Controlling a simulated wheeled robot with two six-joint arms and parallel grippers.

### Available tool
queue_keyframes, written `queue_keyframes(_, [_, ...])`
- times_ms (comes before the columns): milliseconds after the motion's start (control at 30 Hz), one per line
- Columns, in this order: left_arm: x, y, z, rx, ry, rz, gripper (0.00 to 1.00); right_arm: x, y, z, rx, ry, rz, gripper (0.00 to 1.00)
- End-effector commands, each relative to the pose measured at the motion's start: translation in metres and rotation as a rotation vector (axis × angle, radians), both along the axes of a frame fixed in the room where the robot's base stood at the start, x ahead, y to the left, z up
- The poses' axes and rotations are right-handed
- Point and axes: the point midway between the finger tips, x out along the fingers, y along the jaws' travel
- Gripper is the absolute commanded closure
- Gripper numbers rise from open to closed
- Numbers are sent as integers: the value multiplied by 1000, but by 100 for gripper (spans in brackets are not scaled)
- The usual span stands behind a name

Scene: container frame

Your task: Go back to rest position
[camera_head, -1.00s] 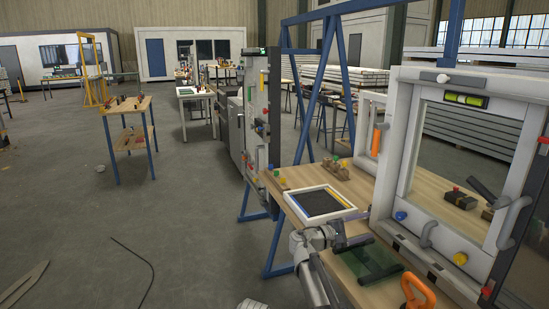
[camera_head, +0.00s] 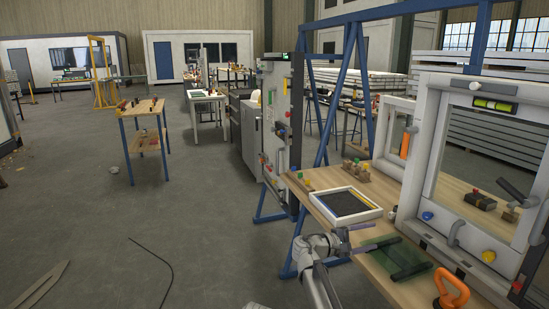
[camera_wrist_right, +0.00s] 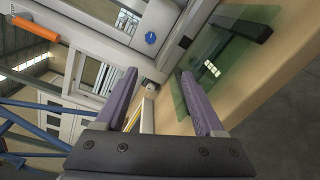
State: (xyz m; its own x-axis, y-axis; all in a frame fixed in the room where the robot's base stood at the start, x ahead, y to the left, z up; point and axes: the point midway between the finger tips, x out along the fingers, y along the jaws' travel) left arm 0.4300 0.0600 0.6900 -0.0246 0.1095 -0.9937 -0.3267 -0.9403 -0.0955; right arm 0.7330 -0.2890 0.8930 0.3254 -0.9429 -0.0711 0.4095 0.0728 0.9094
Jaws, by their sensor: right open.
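My right gripper (camera_head: 367,235) is open and empty above the left edge of a wooden workbench (camera_head: 327,211). Its two purple fingers also show in the right wrist view (camera_wrist_right: 158,75), well apart with nothing between them. A green see-through sheet (camera_head: 377,258) with black bars (camera_head: 408,270) on it lies on the bench just beyond and right of the fingers. The same sheet shows right of the fingers in the wrist view (camera_wrist_right: 190,92). My left gripper is in neither view.
A white-rimmed tray (camera_head: 375,214) lies behind the gripper. A white upright frame (camera_head: 432,150) with a spirit level stands on the bench at right. An orange-handled tool (camera_head: 452,287) lies near the front. Open floor (camera_head: 220,240) stretches left, with a small wooden table (camera_head: 143,110) farther off.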

Motion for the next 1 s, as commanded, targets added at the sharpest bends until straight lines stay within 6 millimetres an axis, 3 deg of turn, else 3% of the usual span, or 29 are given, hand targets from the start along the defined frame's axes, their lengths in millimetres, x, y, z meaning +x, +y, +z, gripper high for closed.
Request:
queue_keyframes(267, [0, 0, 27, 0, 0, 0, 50, -31, 14, -7, 170, -17, -11, 30])
queue_keyframes(533, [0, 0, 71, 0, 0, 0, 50, -87, 49, -21, 474, -27, -53, 30])
queue_keyframes(667, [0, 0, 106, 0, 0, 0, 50, -135, 83, -25, 699, -13, -101, 30])
queue_keyframes(800, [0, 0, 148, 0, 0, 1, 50, -202, 137, -25, 988, 36, -188, 30])
queue_keyframes(1000, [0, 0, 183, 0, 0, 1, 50, -274, 200, -15, 1272, 126, -306, 30])
